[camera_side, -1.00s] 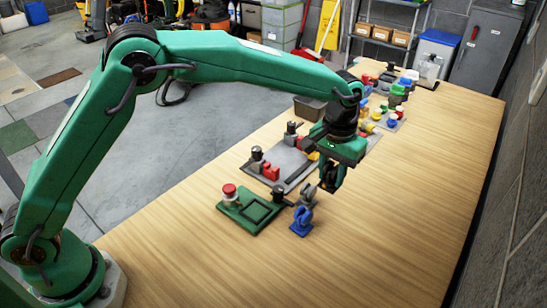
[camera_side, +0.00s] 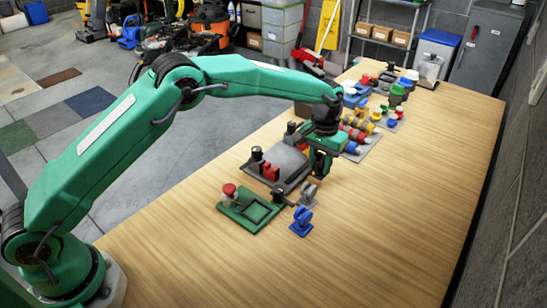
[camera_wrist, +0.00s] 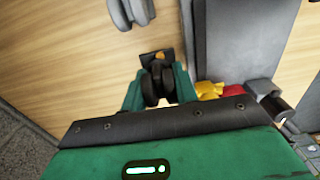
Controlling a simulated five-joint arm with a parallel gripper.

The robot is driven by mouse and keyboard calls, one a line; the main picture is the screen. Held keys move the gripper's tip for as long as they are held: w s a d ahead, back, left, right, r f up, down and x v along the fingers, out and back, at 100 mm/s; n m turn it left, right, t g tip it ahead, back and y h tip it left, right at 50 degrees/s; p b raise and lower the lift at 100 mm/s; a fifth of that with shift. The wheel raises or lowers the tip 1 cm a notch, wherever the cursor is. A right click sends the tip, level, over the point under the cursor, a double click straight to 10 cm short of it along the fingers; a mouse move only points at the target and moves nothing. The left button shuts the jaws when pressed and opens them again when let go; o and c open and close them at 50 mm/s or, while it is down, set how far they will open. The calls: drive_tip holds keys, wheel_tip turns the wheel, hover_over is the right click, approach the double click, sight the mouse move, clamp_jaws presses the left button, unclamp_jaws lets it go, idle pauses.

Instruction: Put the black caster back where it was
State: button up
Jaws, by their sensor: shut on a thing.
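My gripper (camera_side: 321,172) is low at the right edge of the grey pad (camera_side: 290,188) in the side view. It is shut on the black caster (camera_wrist: 156,84), whose dark wheels show between the green fingers in the wrist view. In the side view the caster is mostly hidden by the fingers. I cannot tell whether it touches the table. A grey caster (camera_side: 308,195) and a blue caster (camera_side: 301,222) stand on bare wood in front of my gripper.
A green pad (camera_side: 236,216) with a red-topped knob (camera_side: 229,192) lies front left. Another pad with coloured cylinders (camera_side: 357,134) lies behind my gripper. The table's right side is clear.

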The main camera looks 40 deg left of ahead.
sight(319, 173)
drive_tip(key=shift+f, duration=2)
drive_tip(key=shift+f, duration=0.15)
drive_tip(key=o, duration=1.1)
wheel_tip(319, 173, up, 12)
drive_tip(key=shift+r, duration=0.2)
